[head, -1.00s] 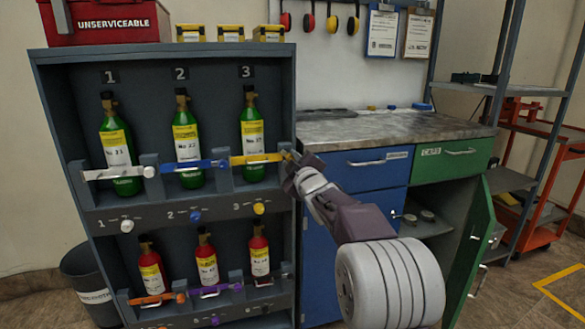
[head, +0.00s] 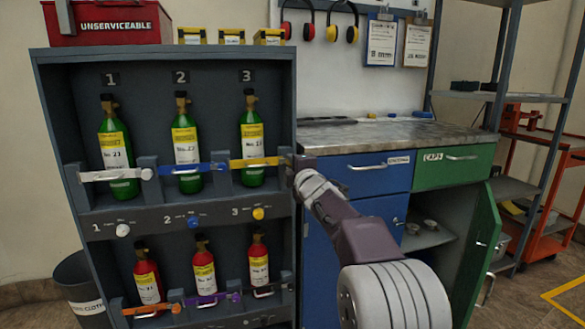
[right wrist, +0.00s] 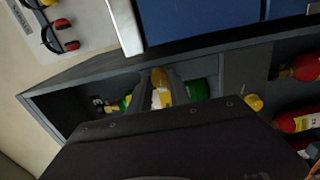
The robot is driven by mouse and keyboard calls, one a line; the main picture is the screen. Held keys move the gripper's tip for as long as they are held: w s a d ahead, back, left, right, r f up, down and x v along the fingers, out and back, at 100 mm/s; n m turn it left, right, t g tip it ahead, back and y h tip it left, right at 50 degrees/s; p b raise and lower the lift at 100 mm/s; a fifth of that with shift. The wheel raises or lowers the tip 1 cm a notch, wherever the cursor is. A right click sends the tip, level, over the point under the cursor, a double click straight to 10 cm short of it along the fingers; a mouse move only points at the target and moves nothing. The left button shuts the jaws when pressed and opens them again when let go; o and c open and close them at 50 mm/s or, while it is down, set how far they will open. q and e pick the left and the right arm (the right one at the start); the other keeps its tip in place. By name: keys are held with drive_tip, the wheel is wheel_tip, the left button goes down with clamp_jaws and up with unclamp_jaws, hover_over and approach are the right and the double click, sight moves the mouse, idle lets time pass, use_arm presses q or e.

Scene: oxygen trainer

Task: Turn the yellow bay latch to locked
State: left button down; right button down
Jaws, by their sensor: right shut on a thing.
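The yellow bay latch (head: 253,163) is a bar lying nearly level across the green bottle (head: 251,135) of bay 3, at the right end of the upper row. My right gripper (head: 288,163) is at the latch's right end, by the cabinet's right edge. In the right wrist view the fingers (right wrist: 157,88) are shut on the yellow latch (right wrist: 158,78), with the green bottle behind. The dark gripper body hides much of the lower part of that view. My left gripper is not in view.
Bays 1 and 2 beside it have a white latch (head: 115,174) and a blue latch (head: 190,168). A yellow knob (head: 258,213) sits below bay 3. Red bottles stand in the lower row. A blue drawer unit (head: 355,178) and open green door (head: 484,240) are to the right.

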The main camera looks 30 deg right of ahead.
drive_tip(key=shift+f, duration=0.1)
idle(0.4)
drive_tip(key=c, duration=1.2)
unclamp_jaws()
drive_tip(key=p+v, duration=0.1)
drive_tip(key=v, duration=0.8)
